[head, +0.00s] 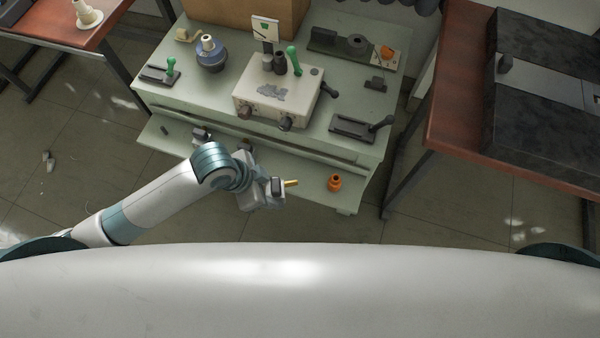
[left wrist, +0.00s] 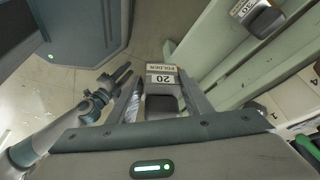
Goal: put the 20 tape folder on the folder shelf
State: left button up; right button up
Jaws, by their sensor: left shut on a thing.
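My left gripper (head: 281,186) is in front of the pale green workbench, above its low front shelf. In the left wrist view it is shut on the 20 tape folder (left wrist: 161,80), a dark piece with a white plate reading "20 FOLDER". In the head view the folder is small, with a brass-coloured tip (head: 291,183) showing beside the jaws. The pale green low shelf (head: 310,187) runs along the bench's front; I cannot tell whether it is the folder shelf. What looks like my right gripper (left wrist: 120,76) shows small in the left wrist view, its jaw opening unclear.
An orange round piece (head: 335,183) stands on the low shelf, right of my left gripper. A dark piece (head: 201,134) sits at its left. A dark piece (left wrist: 265,20) beside a "30" label shows in the left wrist view. A machine box (head: 277,96) stands on the bench.

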pick_arm(q)
jog(key=w+d+f, duration=0.1)
jog(key=w+f, duration=0.1)
jog(key=w, duration=0.1)
jog(key=w+d+f, duration=0.1)
jog(key=w+f, duration=0.1)
jog(key=w, duration=0.1)
jog(key=w+d+f, duration=0.1)
jog(key=w+f, duration=0.1)
jog(key=w, duration=0.2)
jog(key=shift+d+f, duration=0.15)
jog(key=shift+d, duration=0.2)
jog(key=shift+f, duration=1.95)
jog(key=shift+f, duration=0.1)
jog(key=o, duration=1.2)
jog(key=v, duration=1.2)
